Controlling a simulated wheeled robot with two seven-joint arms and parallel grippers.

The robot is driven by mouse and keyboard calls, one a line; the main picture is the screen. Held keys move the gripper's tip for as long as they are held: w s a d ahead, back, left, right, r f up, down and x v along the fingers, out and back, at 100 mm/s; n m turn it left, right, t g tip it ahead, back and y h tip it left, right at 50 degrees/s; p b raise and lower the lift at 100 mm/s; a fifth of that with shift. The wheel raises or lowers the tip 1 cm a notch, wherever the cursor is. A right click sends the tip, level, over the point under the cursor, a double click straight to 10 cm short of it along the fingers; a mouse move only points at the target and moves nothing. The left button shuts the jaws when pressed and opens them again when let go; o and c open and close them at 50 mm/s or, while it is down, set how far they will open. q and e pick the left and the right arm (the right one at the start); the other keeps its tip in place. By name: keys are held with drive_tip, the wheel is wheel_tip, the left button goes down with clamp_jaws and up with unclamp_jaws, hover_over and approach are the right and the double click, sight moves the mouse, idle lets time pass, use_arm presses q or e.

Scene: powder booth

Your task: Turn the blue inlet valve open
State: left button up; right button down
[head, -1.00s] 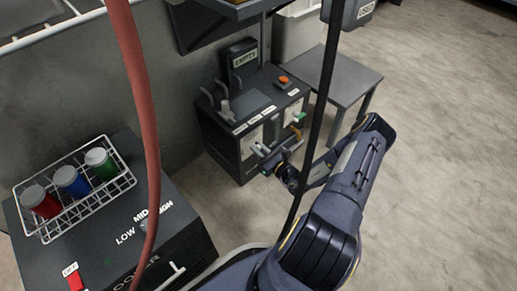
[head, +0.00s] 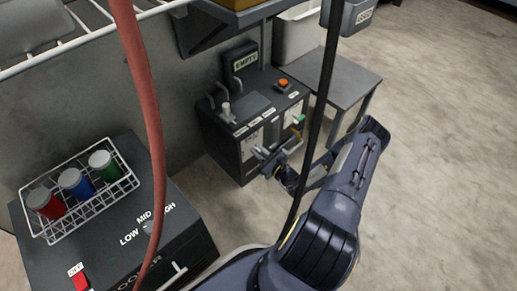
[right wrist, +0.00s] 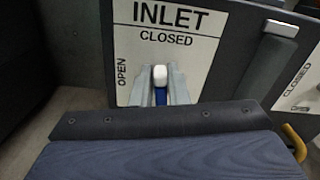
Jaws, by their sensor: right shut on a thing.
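The blue inlet valve (right wrist: 160,92) shows in the right wrist view as a blue lever with a white tip. It points up toward the word CLOSED on the white INLET plate (right wrist: 192,42); OPEN is printed at the left. My right gripper (right wrist: 160,85) is shut on the lever, one grey finger on each side. The lower part of the valve is hidden behind my wrist. In the head view my right gripper (head: 265,157) is at the front of the dark machine (head: 222,148); the lever is too small to make out. My left gripper is not in view.
A yellow handle (head: 297,133) and a green-tipped one (head: 300,119) are on the machine's right part. A grey side table (head: 345,78) stands behind. A red hose (head: 147,120) and a black cable (head: 319,110) hang in front. A cooler (head: 180,225) with a wire rack stands at the left.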

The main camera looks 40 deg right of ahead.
drive_tip(key=n+p, duration=0.1)
drive_tip(key=n, duration=0.1)
drive_tip(key=n+p, duration=0.1)
drive_tip(key=shift+s+a+n, duration=0.1)
drive_tip(key=shift+a+n, duration=0.1)
drive_tip(key=shift+n, duration=0.2)
drive_tip(key=shift+a+f+n+p, duration=0.1)
drive_tip(key=shift+f+n+p, duration=0.15)
drive_tip(key=shift+n+p, duration=1.3)
drive_tip(key=shift+a+f+n+p, duration=0.2)
drive_tip(key=shift+n+p, duration=0.5)
drive_tip(key=shift+n, duration=1.6)
drive_tip(key=shift+d+f+n+p, duration=0.1)
drive_tip(key=shift+f+n+p, duration=0.2)
drive_tip(key=shift+n+p, duration=1.25)
drive_tip(key=shift+n+b, duration=0.4)
drive_tip(key=shift+n, duration=0.2)
drive_tip(key=c, duration=1.5)
unclamp_jaws()
